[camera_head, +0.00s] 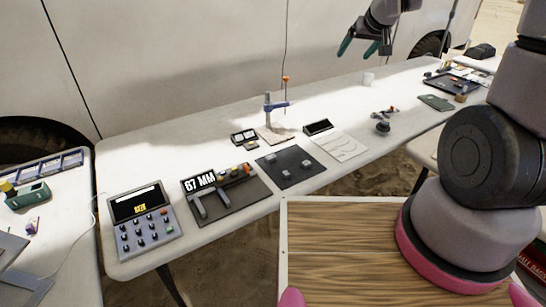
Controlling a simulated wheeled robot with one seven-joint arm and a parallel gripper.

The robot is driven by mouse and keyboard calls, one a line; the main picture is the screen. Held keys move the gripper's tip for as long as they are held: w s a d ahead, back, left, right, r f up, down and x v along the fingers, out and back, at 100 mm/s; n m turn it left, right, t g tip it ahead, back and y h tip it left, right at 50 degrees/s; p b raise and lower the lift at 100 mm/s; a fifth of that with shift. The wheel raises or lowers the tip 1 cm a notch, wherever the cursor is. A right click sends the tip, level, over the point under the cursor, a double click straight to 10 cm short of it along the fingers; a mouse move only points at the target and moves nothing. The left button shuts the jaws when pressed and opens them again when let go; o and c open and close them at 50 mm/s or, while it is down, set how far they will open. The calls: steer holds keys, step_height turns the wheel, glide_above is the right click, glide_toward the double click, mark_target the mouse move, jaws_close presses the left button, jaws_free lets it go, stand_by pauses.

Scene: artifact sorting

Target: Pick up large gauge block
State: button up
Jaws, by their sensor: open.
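A dark mat (292,180) lies on the long white table with a few small light grey blocks on it. One block (271,157) is at the back left, one (286,174) nearer the front, and one (306,164) at the right. They look like gauge blocks, but I cannot tell which is the large one. My gripper (365,45) is open and empty. It is high at the top of the view, beyond and to the right of the mat, well apart from the blocks.
A blue stand (268,112) rises behind the mat. A white sheet (341,147) lies right of it.

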steer(key=w+a+f+n, duration=0.2)
steer(key=w+a+f, duration=0.15)
steer(key=f, duration=0.45)
steer(key=n+t+y, duration=0.2)
steer(key=n+y, duration=0.2)
steer(key=y, duration=0.1)
glide_toward(271, 157)
steer(key=shift+s+d+r, duration=0.2)
steer(key=shift+d+r, duration=0.05)
steer(key=shift+d, duration=0.3)
steer(key=shift+s+d+r, duration=0.15)
steer(key=shift+d+r, duration=0.1)
steer(key=shift+d, duration=0.3)
steer(key=shift+a+f, duration=0.2)
steer(key=x, duration=0.5)
steer(key=shift+s+a+f, duration=0.1)
steer(key=shift+a, duration=0.1)
steer(key=x, duration=0.4)
steer(key=shift+a, duration=0.35)
steer(key=shift+w+a+f, duration=0.1)
steer(key=shift+w+a, duration=0.1)
steer(key=shift+w, duration=0.2)
jaws_close()
